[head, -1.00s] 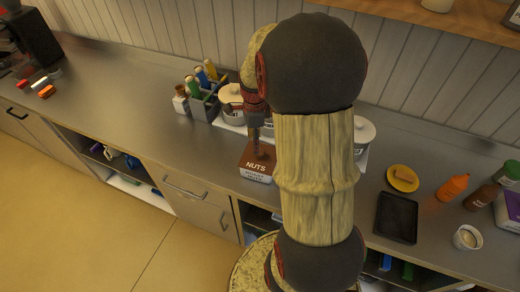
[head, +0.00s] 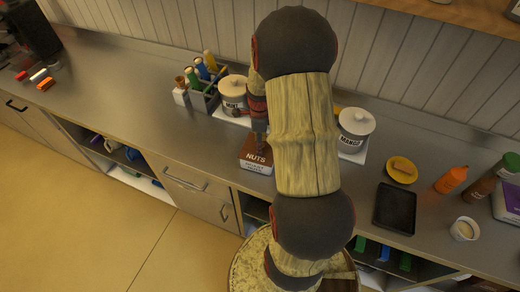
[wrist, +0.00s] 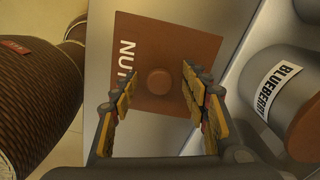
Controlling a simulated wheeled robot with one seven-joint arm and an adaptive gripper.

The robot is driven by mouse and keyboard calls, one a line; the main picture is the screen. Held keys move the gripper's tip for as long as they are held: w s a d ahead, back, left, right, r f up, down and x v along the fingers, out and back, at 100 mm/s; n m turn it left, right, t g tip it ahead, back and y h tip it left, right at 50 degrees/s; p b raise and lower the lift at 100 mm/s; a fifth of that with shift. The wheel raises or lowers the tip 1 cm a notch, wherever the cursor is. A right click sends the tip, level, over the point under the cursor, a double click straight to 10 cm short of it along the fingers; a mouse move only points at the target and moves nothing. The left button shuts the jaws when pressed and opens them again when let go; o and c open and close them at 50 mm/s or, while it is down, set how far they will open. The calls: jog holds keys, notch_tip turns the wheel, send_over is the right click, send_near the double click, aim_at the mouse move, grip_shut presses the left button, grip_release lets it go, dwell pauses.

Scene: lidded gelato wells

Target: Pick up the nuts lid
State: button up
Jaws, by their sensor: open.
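The nuts lid (head: 257,157) is brown and square with the word NUTS on its front edge, on top of a white box at the counter's front in the head view. In the wrist view the lid (wrist: 165,50) shows from above, with a round brown knob (wrist: 158,81) at its middle. My gripper (wrist: 158,92) is open, with one finger on each side of the knob in the picture. I cannot tell how far above the lid the fingertips are.
A tub labelled BLUEBERRY (wrist: 285,95) stands right of the lid in the wrist view. In the head view, lidded tubs marked MINT (head: 233,93) and MANGO (head: 353,127) stand behind. A caddy of bottles (head: 205,90) is at left, a black tray (head: 395,209) at right.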

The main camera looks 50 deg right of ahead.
jog(key=shift+c, duration=0.3)
jog(key=c, duration=1.1)
grip_shut()
